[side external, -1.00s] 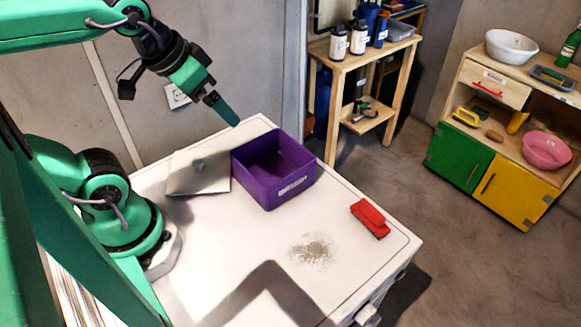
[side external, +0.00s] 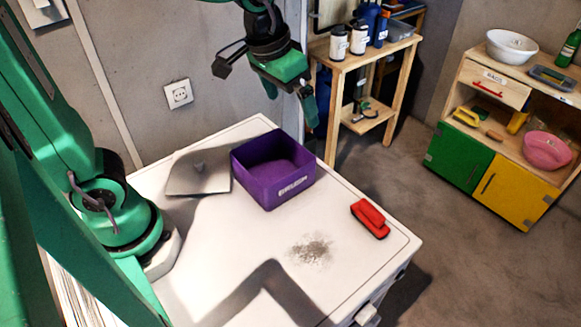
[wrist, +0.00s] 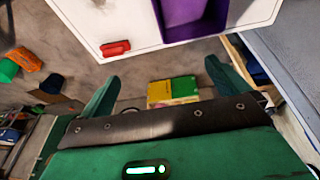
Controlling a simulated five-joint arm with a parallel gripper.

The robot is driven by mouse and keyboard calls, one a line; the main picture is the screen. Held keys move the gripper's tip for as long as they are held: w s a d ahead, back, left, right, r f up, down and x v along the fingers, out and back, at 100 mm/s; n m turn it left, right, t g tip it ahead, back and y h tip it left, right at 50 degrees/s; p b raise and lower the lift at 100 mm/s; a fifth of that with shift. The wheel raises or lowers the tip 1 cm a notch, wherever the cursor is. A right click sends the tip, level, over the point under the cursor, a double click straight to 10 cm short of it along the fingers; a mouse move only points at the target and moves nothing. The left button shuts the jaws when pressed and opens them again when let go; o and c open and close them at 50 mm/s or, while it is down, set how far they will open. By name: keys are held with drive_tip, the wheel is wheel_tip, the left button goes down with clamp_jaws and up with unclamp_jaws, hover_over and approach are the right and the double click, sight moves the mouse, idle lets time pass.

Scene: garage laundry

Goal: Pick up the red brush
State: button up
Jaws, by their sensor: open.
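The red brush (side external: 370,218) lies on the white top of the machine (side external: 210,262), near its right edge. It also shows in the wrist view (wrist: 116,48), on the white top above and between my fingers in the picture. My gripper (side external: 290,90) is open and empty, raised high beyond the purple bin in the side view. In the wrist view both green fingertips (wrist: 160,76) are spread apart. The brush is well apart from the fingers, and nothing covers it.
The open purple bin (side external: 240,168) stands at the back of the white top, left of the brush. A grey metal plate (side external: 185,183) lies left of it. A patch of grey powder (side external: 311,250) is near the brush. A wooden shelf (side external: 340,60) stands behind.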

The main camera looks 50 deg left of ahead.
drive_tip(key=w+d+f+g, duration=0.2)
drive_tip(key=w+d+f, duration=0.4)
drive_tip(key=d, duration=0.3)
drive_tip(key=g, duration=0.1)
hover_over(373, 208)
drive_tip(key=shift+m+y, duration=0.3)
drive_tip(key=shift+y, duration=0.1)
wheel_tip(373, 208, down, 8)
drive_tip(key=shift+f, duration=1.5)
drive_tip(key=shift+f, duration=0.1)
drive_tip(key=shift+f, duration=2.5)
drive_tip(key=c, duration=0.7)
